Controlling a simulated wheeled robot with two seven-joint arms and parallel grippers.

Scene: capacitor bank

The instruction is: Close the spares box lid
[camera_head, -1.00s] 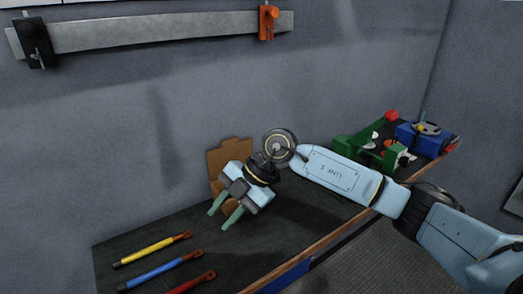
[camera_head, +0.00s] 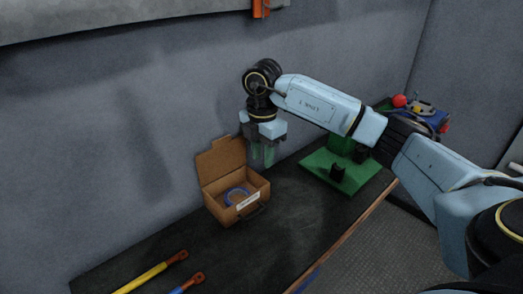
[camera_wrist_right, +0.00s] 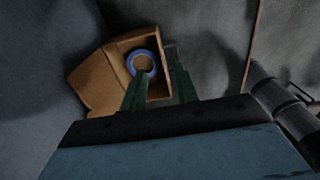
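The spares box (camera_head: 219,209) is a brown cardboard box on the dark bench, with a white label on its front. Its lid (camera_head: 221,161) stands open, raised at the back near the wall. A blue ring-shaped item (camera_head: 236,196) lies inside. In the right wrist view the box (camera_wrist_right: 121,50), lid (camera_wrist_right: 92,82) and blue ring (camera_wrist_right: 143,63) also show. My right gripper (camera_head: 262,156) points down with its green fingers apart and empty. It is beside the lid, above the right rear of the box; contact cannot be told. My left gripper is not in view.
A green fixture (camera_head: 340,174) stands right of the box, with a blue item (camera_head: 425,117) and a red ball (camera_head: 399,100) beyond. A yellow tool (camera_head: 148,277) and a blue-and-red tool (camera_head: 189,285) lie at the front left. The grey wall is close behind the box.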

